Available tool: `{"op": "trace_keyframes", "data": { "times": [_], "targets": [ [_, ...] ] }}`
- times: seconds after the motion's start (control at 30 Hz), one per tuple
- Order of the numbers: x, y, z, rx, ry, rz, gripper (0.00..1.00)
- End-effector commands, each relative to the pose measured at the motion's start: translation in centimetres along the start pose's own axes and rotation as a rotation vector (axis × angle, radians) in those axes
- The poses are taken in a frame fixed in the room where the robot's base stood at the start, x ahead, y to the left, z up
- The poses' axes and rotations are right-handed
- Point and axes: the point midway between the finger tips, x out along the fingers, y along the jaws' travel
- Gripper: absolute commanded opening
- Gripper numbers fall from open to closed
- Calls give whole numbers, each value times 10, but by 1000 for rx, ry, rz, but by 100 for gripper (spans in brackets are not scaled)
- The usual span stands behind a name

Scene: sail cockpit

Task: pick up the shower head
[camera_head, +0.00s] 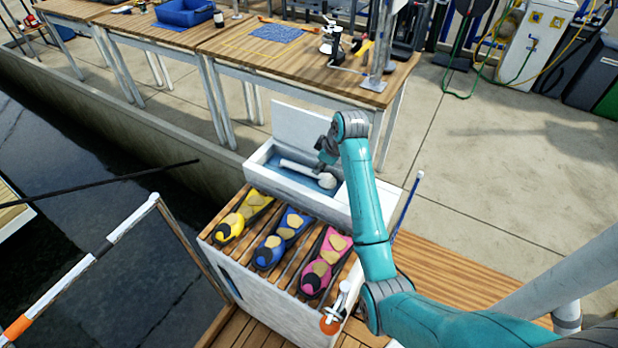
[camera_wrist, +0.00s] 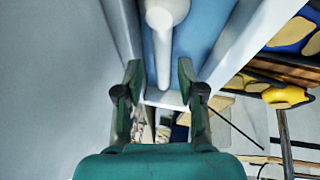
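The white shower head (camera_head: 327,182) lies in a white open box (camera_head: 262,160) with a blue inside. Its round end is at the right and its handle runs to the left. In the wrist view its handle (camera_wrist: 164,52) runs down the picture, with the round end at the top edge. My gripper (camera_head: 325,163) is above the box, close over the shower head. In the wrist view the gripper's fingers (camera_wrist: 159,80) are apart, with the handle seen between them. I cannot tell the height gap, and no contact is visible.
The box's raised lid (camera_head: 305,128) stands behind it. Yellow, blue and pink padded items (camera_head: 284,238) lie on the slatted top in front. A wooden workbench (camera_head: 250,50) stands behind. Dark water (camera_head: 80,190) is at the left; open paving is at the right.

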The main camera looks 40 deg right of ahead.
Motion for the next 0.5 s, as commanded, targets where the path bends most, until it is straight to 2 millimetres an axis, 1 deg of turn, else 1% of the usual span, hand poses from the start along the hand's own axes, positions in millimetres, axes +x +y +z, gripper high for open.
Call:
{"op": "trace_keyframes", "data": {
  "times": [0.03,0.1,0.27,0.37,0.5],
  "targets": [
    [7,0,0,0,-1,-2,39],
    [13,0,0,0,-1,-1,39],
    [21,-1,0,0,-1,0,39],
    [33,-3,1,-1,-2,-2,39],
    [53,-5,1,0,-2,-2,39]
  ]
}}
